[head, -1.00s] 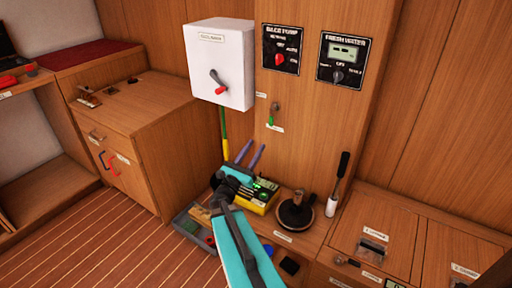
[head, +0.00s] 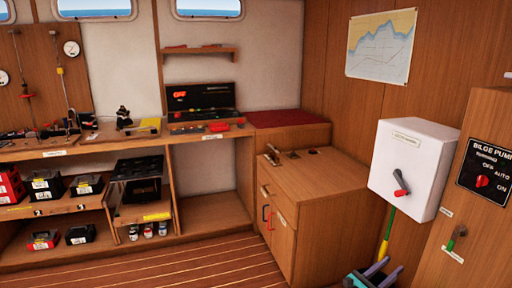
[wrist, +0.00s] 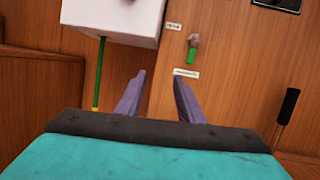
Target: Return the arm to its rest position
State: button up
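My gripper (head: 384,266) shows at the bottom right of the head view, with teal housing and purple fingers; the rest of my arm is below the frame. In the wrist view my gripper (wrist: 158,88) has its two purple fingers spread apart, with nothing between them. It points toward the wooden panel, below the white switch box (head: 412,168). The fingers appear clear of the panel.
A dark-handled tool (wrist: 288,107) stands at right. A wooden cabinet (head: 300,205) stands left of my gripper; the striped floor (head: 190,270) is clear.

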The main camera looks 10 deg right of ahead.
jog(key=s+a+f+m+g+y+p, duration=0.45)
jog(key=s+a+f, duration=0.35)
jog(key=a+f, duration=0.3)
jog(key=s+a+f+m+g+y+p, duration=0.3)
jog(key=s+a+f+m+y, duration=0.4)
jog(key=f, duration=0.6)
jog(key=s+a+f+m+g+y, duration=0.2)
jog(key=s+a+f+m+y, duration=0.1)
jog(key=a, duration=0.8)
jog(key=s+a+f+m+g+y+p, duration=0.1)
jog(key=s+a+f+m+y, duration=0.3)
jog(key=s+a, duration=0.5)
jog(key=a+m+g+y, duration=0.1)
jog(key=a+m+y, duration=0.1)
jog(key=m, duration=0.1)
